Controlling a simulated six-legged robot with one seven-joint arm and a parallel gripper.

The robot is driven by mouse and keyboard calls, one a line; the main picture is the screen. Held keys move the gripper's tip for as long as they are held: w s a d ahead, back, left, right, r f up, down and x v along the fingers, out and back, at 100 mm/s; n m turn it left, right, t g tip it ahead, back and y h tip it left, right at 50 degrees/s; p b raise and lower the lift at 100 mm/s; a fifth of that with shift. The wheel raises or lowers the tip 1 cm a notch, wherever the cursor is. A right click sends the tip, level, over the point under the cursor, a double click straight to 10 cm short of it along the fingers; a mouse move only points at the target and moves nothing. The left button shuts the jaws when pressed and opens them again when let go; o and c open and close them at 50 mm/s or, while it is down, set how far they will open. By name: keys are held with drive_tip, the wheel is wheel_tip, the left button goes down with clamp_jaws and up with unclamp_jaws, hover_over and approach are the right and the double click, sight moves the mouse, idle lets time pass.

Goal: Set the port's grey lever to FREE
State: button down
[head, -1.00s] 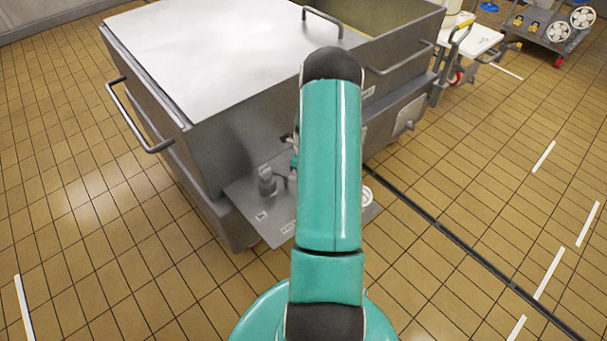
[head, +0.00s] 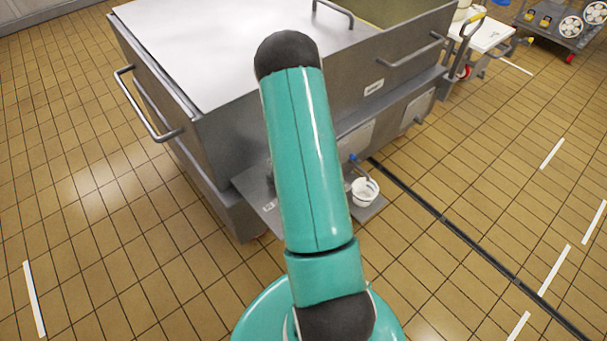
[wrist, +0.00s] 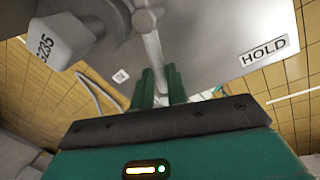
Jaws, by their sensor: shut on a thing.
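In the wrist view the grey lever (wrist: 152,48) is a thin metal rod that runs from a pivot at the top down between my fingers. My gripper (wrist: 162,84) has its two green fingers closed around the rod's lower part. A HOLD label (wrist: 263,52) is on the grey plate to the right of the lever. A small white label (wrist: 121,76), too small to read, is to its left. In the head view my arm hides the lever and gripper; only parts of the port's plate (head: 372,211) show on either side.
A grey block marked G235 (wrist: 62,42) is left of the lever. The large steel vat (head: 225,140) with side handles stands behind my arm.

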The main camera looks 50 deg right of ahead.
drive_tip(key=shift+w+a+m, duration=0.4)
drive_tip(key=shift+m, duration=0.5)
drive_tip(key=c, duration=1.4)
unclamp_jaws()
drive_tip(key=r, duration=0.4)
drive_tip(key=s+d+r, duration=0.1)
drive_tip(key=r, duration=0.4)
drive_tip(key=s+d+r, duration=0.1)
drive_tip(key=r, duration=0.3)
drive_tip(key=shift+r, duration=0.3)
